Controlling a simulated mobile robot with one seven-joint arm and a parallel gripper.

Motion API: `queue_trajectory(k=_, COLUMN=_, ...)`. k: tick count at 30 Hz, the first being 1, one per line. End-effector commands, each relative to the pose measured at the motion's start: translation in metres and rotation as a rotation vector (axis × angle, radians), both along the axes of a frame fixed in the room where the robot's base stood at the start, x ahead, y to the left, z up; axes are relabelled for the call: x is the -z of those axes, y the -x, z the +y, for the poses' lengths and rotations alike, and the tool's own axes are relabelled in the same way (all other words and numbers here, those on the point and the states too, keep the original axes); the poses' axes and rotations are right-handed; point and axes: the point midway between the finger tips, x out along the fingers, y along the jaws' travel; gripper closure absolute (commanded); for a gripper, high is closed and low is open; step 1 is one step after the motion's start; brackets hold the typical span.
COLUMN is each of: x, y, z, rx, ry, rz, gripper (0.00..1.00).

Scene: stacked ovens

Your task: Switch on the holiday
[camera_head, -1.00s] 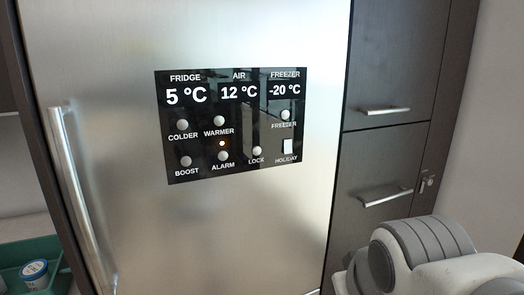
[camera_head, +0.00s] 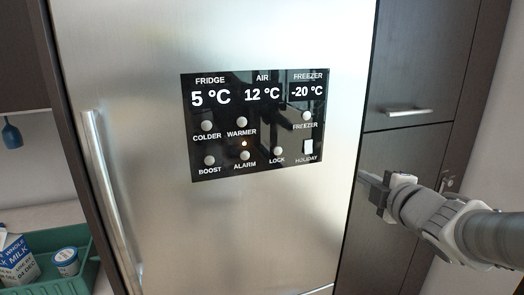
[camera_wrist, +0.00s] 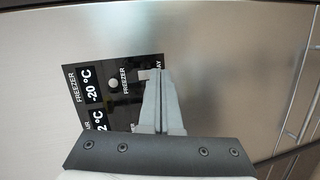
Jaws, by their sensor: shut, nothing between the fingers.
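The holiday switch (camera_head: 307,147) is a small white rectangle at the lower right of the black control panel (camera_head: 225,142) on the steel fridge door. The word HOLIDAY is printed under it. My gripper (camera_head: 364,178) is to the right of the panel and a little lower than the switch, its fingers together. In the wrist view the shut fingers (camera_wrist: 158,78) overlap the panel's corner near the HOLIDAY label and partly cover the switch (camera_wrist: 146,74). I cannot tell whether the fingertips touch it.
Round buttons for boost (camera_head: 209,160), lock (camera_head: 278,151) and freezer (camera_head: 306,116) share the panel. A long vertical handle (camera_head: 110,200) is at the door's left. Dark cabinets (camera_head: 405,165) stand to the right. A green tray (camera_head: 85,270) with a milk carton (camera_head: 17,262) is lower left.

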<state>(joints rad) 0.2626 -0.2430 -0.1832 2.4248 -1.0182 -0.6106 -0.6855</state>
Motion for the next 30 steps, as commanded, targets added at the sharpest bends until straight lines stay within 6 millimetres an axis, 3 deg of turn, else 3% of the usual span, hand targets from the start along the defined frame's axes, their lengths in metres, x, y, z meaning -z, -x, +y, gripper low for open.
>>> queue_trajectory(k=3, x=-0.003, y=-0.008, z=0.025, rx=-0.124, ry=0.058, rz=-0.054, gripper=1.0)
queue_trajectory(k=9, x=-0.008, y=-0.012, z=0.046, rx=-0.231, ry=0.104, rz=-0.104, gripper=1.0)
queue_trajectory(k=23, x=-0.009, y=-0.014, z=0.05, rx=-0.243, ry=0.108, rz=-0.11, gripper=1.0)
queue_trajectory(k=30, x=-0.005, y=-0.043, z=0.059, rx=-0.246, ry=0.108, rz=-0.107, gripper=1.0)
